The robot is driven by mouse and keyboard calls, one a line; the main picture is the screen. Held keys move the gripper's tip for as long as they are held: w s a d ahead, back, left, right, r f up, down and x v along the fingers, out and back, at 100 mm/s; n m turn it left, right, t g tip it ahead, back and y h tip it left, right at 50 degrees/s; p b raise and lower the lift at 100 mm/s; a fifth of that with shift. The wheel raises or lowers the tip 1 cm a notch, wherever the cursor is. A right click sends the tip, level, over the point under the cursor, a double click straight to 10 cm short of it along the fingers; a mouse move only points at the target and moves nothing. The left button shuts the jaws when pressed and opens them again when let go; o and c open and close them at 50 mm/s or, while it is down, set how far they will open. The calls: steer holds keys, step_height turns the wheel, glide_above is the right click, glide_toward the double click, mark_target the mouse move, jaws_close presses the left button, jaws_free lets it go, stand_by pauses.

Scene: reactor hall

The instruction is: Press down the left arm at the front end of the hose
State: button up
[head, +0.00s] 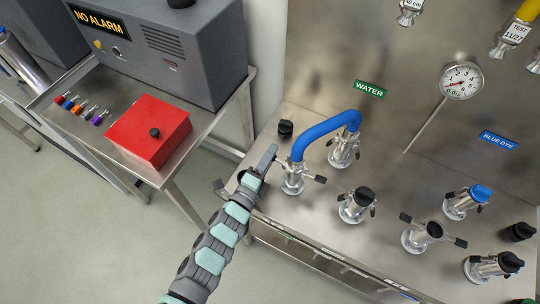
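The blue hose (325,128) arches between two metal fittings on the steel bench under the WATER label. Its front end sits on the nearer fitting (293,182). A dark right arm (319,179) sticks out sideways from that fitting. The left arm is not clearly visible; my gripper covers that side. My gripper (245,169) is just left of the front fitting, with its two dark fingers spread apart. The right finger is close beside the fitting; I cannot tell whether it touches. Nothing shows between the fingers.
The hose's back fitting (343,152) stands close behind. A black cap (285,129) sits behind my gripper. A red box (149,132) is on the left table.

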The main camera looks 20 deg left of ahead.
steer(key=shift+c, duration=0.4)
jaws_close()
